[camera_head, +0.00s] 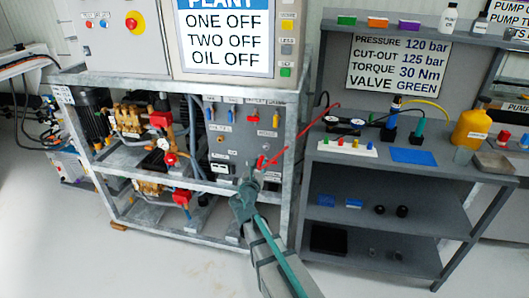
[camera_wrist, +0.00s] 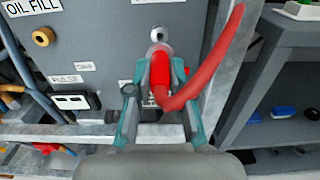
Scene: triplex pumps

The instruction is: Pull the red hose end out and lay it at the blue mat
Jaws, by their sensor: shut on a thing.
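The red hose end (camera_wrist: 161,88) sits between the two fingers of my gripper (camera_wrist: 161,76), which is shut on it. It is in front of the grey panel, just below a round silver fitting (camera_wrist: 157,34); I cannot tell whether it is seated in a port. The red hose (camera_head: 300,138) curves up and right from my gripper (camera_head: 254,172) in the head view to the shelf bench. The blue mat (camera_head: 413,156) lies flat and bare on the bench top, right of my gripper.
A metal frame post (camera_head: 290,145) stands between the panel and the grey bench (camera_head: 330,158). On the bench, a white strip with coloured pegs (camera_head: 347,147) lies left of the mat, dark fittings stand behind it, and a yellow bottle (camera_head: 471,128) stands to its right.

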